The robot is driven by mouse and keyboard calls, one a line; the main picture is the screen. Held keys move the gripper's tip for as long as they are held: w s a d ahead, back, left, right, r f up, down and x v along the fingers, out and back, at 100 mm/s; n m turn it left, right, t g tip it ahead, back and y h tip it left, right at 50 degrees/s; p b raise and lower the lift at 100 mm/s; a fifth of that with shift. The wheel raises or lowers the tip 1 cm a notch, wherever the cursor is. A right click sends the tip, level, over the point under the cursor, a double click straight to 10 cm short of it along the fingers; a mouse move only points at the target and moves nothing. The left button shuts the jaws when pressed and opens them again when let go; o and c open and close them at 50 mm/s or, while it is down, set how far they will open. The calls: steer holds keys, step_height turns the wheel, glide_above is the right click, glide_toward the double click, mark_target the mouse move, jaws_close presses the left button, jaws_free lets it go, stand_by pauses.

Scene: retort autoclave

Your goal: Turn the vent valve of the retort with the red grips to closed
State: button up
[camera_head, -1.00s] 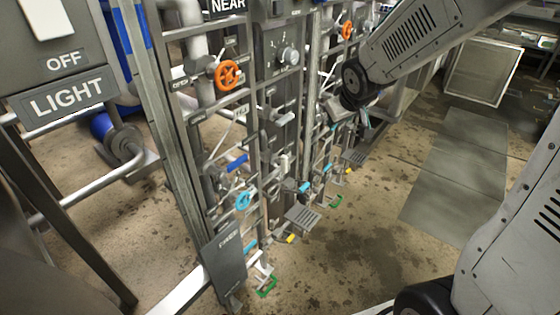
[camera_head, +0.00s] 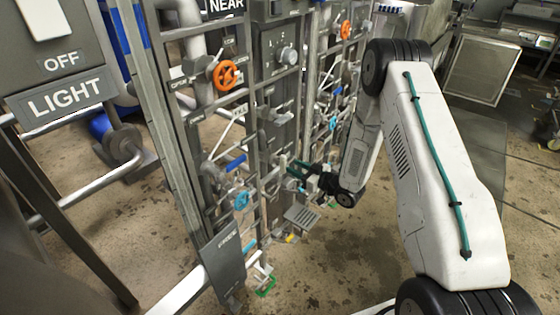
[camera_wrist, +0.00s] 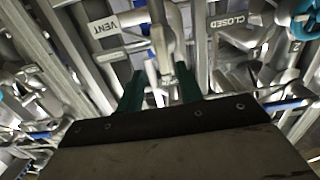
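A plate reading VENT (camera_wrist: 104,27) shows at the upper left in the wrist view, and a CLOSED plate (camera_wrist: 231,21) is to its right. A grey metal valve lever (camera_wrist: 163,40) hangs between the two plates, in line with the gap between my fingers. My gripper (camera_wrist: 158,82) has green fingers set apart, one on either side of the lever's lower end; I cannot tell whether they touch it. In the head view my gripper (camera_head: 294,169) reaches left to the panel at mid height, hiding the valve there. No red grips are clearly visible.
An orange handwheel (camera_head: 226,74), a light-blue handwheel (camera_head: 242,200) and a blue-gripped lever (camera_head: 236,163) are on the near panel. A grey foot-step plate (camera_head: 302,216) is below my gripper. Pipes and frame posts crowd the left.

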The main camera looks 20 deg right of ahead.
mark_target(286, 163)
steer(key=shift+s+a+y, duration=0.1)
steer(key=shift+a+y, duration=0.05)
steer(key=shift+y, duration=0.15)
steer(key=shift+w+a, duration=0.25)
steer(key=shift+w, duration=0.05)
steer(key=x, duration=0.7)
steer(key=shift+d+r, duration=0.1)
steer(key=shift+r, duration=0.05)
jaws_close()
